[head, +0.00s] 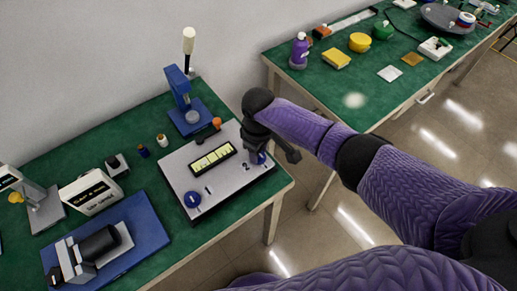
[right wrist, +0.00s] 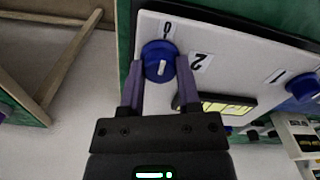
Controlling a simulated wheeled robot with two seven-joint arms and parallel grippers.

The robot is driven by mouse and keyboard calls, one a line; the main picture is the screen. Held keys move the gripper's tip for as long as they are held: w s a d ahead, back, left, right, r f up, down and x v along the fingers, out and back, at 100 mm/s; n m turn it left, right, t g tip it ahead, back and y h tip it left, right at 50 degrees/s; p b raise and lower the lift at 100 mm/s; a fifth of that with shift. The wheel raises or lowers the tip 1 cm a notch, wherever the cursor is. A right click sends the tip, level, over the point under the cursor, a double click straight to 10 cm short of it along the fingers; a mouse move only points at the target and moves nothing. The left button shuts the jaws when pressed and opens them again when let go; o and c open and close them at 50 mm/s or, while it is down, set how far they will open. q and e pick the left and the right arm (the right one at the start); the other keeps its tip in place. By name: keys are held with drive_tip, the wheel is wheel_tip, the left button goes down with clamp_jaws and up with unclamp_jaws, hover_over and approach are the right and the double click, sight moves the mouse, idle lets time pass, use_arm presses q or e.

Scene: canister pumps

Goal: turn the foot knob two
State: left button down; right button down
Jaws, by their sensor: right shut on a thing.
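A white panel box (head: 172,165) with a yellow-lit strip window (head: 212,159) lies on the left green table. A round blue knob (right wrist: 155,52) with a white mark sits near its edge, beside a printed 2 (right wrist: 198,62) and a small 0 label (right wrist: 167,27). My right gripper (right wrist: 160,66) is shut on this knob, one finger on each side. In the head view my right gripper (head: 262,155) comes down over the panel's right end and partly hides the knob. Another blue knob (head: 192,199) is at the panel's near left, by a printed 1. My left gripper is out of view.
An orange-topped part (head: 216,122) stands at the panel's back edge. A blue press-like stand (head: 178,90) is behind it. A blue board with a dark motor (head: 100,243) lies at near left. Another green table (head: 330,88) holds several small items at right.

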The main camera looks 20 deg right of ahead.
drive_tip(key=shift+c, duration=1.6)
unclamp_jaws()
wheel_tip(320, 180, up, 10)
drive_tip(key=p, duration=0.4)
drive_tip(key=shift+s+f, duration=0.1)
drive_tip(key=shift+f, duration=0.05)
